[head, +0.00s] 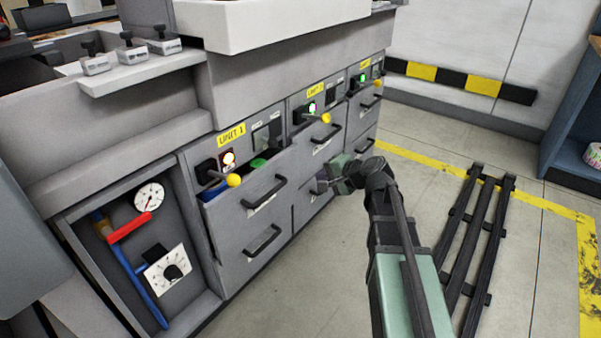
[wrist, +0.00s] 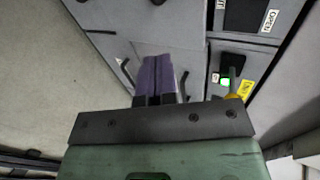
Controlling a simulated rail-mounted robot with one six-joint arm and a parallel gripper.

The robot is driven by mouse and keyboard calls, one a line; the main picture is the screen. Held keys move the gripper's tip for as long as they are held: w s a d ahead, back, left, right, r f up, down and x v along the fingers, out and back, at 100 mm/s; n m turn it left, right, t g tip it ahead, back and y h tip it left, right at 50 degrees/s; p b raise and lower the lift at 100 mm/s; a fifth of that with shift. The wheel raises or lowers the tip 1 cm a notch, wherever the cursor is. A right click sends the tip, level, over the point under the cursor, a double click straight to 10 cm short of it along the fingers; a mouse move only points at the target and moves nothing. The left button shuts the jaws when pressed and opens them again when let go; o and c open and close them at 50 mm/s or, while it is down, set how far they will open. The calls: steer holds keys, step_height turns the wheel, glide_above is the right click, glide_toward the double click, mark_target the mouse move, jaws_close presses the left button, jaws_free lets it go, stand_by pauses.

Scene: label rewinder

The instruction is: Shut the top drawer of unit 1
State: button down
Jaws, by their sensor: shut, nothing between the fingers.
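Unit 1 carries a yellow UNIT-1 label (head: 231,135) in the head view. Its top drawer (head: 232,217) stands partly pulled out, with a dark bar handle (head: 266,193) on its front. A strip of the inside shows at its top edge, with a green round thing (head: 258,163) there. My gripper (head: 322,186) is to the right of this drawer, close to the fronts of the neighbouring unit, and apart from unit 1's handle. In the wrist view its purple fingers (wrist: 155,76) are together and empty before grey drawer fronts. Whether they touch a front cannot be told.
Unit 1's lower drawer (head: 246,262) looks shut. Unit 2 (head: 317,91) has a green light. A black slatted rack (head: 470,240) lies on the floor; floor before unit 1 is clear.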

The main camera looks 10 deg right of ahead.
step_height(320, 180, down, 8)
steer(key=w+d+m+t+y+b, duration=0.2)
steer(key=d+m+b, duration=0.1)
steer(key=m+b, duration=0.4)
steer(key=m+t+y, duration=0.2)
steer(key=m, duration=0.8)
glide_toward(288, 157)
steer(key=x, duration=0.7)
steer(key=shift+w+a+b, duration=0.2)
steer(key=shift+a+b, duration=0.05)
steer(key=shift+b, duration=0.05)
